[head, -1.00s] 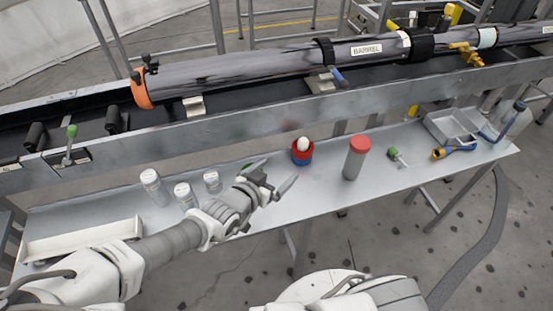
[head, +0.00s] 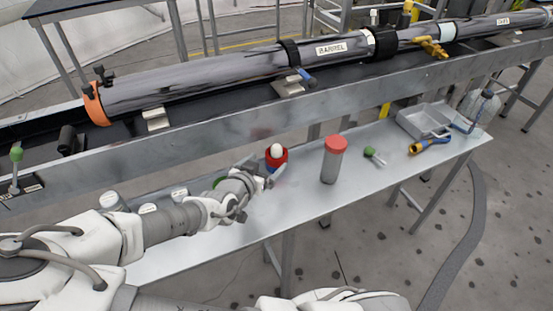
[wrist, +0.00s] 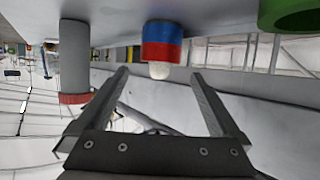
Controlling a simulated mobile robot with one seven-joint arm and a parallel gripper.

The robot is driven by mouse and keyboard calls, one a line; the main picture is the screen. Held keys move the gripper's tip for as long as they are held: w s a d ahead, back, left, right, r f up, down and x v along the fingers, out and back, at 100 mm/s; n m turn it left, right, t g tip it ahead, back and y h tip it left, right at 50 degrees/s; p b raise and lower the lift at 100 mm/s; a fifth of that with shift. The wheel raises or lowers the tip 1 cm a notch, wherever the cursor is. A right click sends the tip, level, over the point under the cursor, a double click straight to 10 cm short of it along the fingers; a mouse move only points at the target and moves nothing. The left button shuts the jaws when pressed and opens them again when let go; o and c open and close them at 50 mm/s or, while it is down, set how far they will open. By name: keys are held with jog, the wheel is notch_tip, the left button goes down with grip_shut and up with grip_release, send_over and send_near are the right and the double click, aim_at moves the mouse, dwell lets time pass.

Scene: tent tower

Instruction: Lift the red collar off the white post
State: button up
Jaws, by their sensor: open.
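The red collar (head: 276,159) sits around the white post (head: 277,149), whose rounded white top sticks out above it. A blue collar is under the red one, seen best in the wrist view (wrist: 161,31). The wrist view is upside down, and in it the red collar (wrist: 161,53) and the white tip (wrist: 159,72) show between and beyond the fingertips. My gripper (head: 262,174) is open and empty, at the near left of the post in the head view. In the wrist view its fingers (wrist: 160,76) are apart, with no visible contact with the collar.
A grey cylinder with a red top (head: 334,163) stands to the right of the post. A green ring (wrist: 290,12) lies close to my gripper, mostly hidden in the head view. White-capped jars (head: 147,208) stand at left. The long barrel rig (head: 210,86) runs behind the table.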

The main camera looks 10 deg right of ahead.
aim_at(274, 156)
jog(key=b+x, duration=0.2)
jog(key=x, duration=0.6)
jog(key=shift+b, duration=0.3)
jog(key=c, duration=1.3)
jog(key=o, duration=0.7)
jog(key=c, duration=0.7)
jog(key=shift+w+r+p, duration=0.1)
jog(key=shift+r+p, duration=3.35)
jog(key=shift+r, duration=0.35)
jog(key=shift+a, duration=0.1)
